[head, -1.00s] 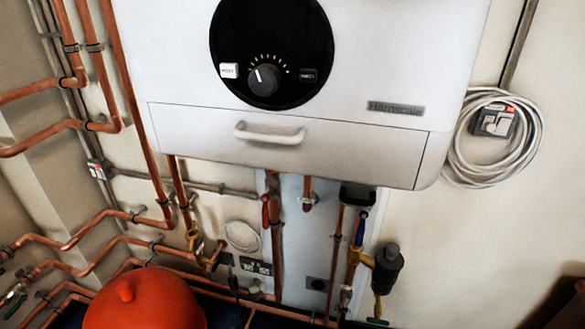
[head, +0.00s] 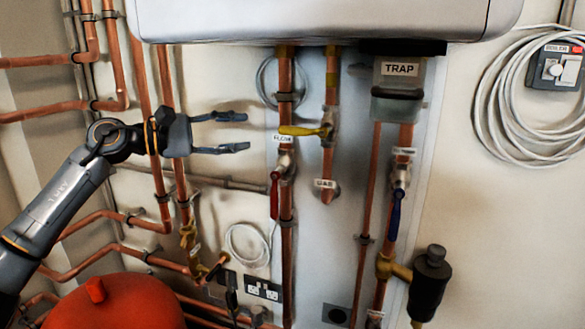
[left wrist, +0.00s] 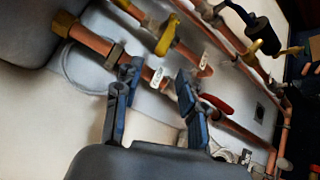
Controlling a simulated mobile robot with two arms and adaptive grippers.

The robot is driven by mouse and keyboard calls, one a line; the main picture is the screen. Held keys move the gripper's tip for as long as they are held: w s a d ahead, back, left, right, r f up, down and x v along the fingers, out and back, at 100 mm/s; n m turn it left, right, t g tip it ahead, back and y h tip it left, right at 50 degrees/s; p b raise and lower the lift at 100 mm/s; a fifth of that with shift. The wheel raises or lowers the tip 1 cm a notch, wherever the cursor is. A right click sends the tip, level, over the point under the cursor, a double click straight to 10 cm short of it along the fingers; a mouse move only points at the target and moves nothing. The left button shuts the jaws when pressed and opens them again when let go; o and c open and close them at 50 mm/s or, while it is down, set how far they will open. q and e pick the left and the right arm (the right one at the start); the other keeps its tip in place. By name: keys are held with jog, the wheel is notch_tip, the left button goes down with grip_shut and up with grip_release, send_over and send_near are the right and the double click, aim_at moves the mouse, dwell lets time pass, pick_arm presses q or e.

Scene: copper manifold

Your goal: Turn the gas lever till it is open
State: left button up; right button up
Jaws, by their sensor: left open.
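The yellow gas lever (head: 303,131) sits on a valve on the copper gas pipe (head: 330,95) under the white boiler. It lies crosswise to the pipe, its free end pointing left in front of the flow pipe. It also shows in the left wrist view (left wrist: 167,37), beyond the fingers. My left gripper (head: 247,132) is open and empty to the left of the lever, at about its height, fingers pointing right with a gap to the lever's end. The fingers also show in the left wrist view (left wrist: 157,78). My right gripper is in neither view.
The flow pipe (head: 286,240) with its hanging red lever (head: 275,195) stands just left of the gas pipe. A trap (head: 398,90) and a blue lever (head: 396,213) are to the right. The boiler (head: 310,20) overhangs above. A red vessel (head: 120,305) stands below my left arm.

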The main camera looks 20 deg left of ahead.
aim_at(286, 131)
pick_arm(q)
jog(key=w+d+m, duration=0.1)
jog(key=w+d, duration=0.1)
jog(key=d, duration=0.1)
jog(key=w+d, duration=0.2)
jog(key=d, duration=0.1)
jog(key=w+d+m+b, duration=0.1)
jog(key=w+d, duration=0.1)
jog(key=d, duration=0.1)
jog(key=shift+w+f+m+y, duration=0.25)
jog(key=shift+f+m+y, duration=0.05)
jog(key=shift+f+y, duration=0.1)
jog(key=shift+w+d, duration=0.4)
jog(key=shift+w, duration=0.05)
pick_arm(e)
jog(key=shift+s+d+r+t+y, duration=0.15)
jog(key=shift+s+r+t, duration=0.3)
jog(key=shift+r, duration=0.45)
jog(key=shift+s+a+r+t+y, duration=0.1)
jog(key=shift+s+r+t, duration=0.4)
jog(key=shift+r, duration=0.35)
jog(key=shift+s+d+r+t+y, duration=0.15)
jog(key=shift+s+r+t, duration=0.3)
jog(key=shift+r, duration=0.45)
pick_arm(q)
grip_shut()
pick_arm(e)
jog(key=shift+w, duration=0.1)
